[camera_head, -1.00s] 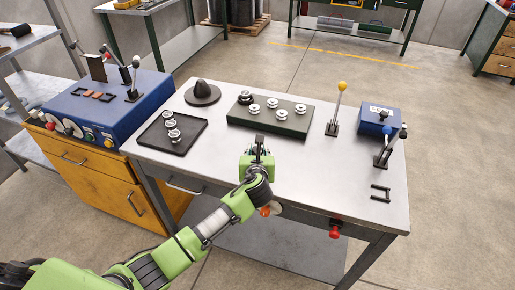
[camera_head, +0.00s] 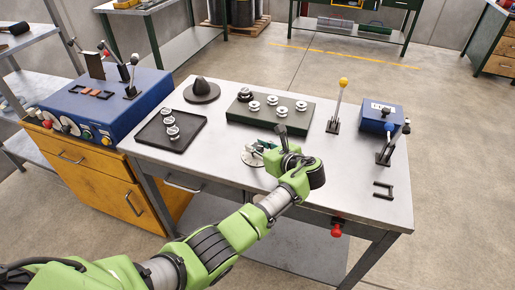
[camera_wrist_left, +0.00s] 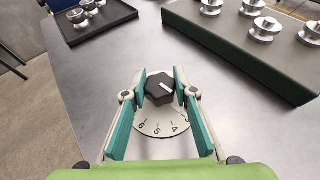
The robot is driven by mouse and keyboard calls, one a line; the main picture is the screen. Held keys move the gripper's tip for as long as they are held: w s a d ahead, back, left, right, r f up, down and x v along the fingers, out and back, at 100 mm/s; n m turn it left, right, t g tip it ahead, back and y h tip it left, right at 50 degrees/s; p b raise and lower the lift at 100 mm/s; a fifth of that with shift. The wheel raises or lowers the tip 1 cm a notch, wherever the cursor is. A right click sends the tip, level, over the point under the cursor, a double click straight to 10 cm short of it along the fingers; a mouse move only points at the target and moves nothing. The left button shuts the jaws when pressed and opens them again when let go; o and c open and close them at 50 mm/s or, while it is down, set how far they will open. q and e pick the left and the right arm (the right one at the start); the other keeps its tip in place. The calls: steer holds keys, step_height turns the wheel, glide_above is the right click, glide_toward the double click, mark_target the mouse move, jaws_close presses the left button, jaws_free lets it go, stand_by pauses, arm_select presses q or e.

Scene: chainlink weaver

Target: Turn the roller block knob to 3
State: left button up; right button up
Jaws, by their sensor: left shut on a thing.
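The roller block knob is a dark knob (camera_wrist_left: 159,89) with a white pointer mark, on a round white dial (camera_wrist_left: 163,124) set flat on the bench. In the left wrist view the pointer mark slants toward the lower right. The numbers 6, 5 and 4 show on the near side of the dial, and part of a 3 shows at its right edge. My left gripper (camera_wrist_left: 160,98) is shut on the knob, one finger on each side. In the head view the dial (camera_head: 249,157) shows beside the gripper, which hides the knob. My right gripper is not in view.
A dark green block (camera_head: 295,122) with several metal rollers lies behind the dial. A black tray (camera_head: 151,137) with rollers is to the left. A lever with a yellow ball (camera_head: 343,82) and a small blue box (camera_head: 379,116) stand to the right.

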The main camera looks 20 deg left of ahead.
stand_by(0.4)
arm_select(q)
steer(key=o, duration=1.1)
steer(key=v, duration=0.7)
steer(key=shift+s+d+r, duration=0.1)
steer(key=shift+d, duration=0.1)
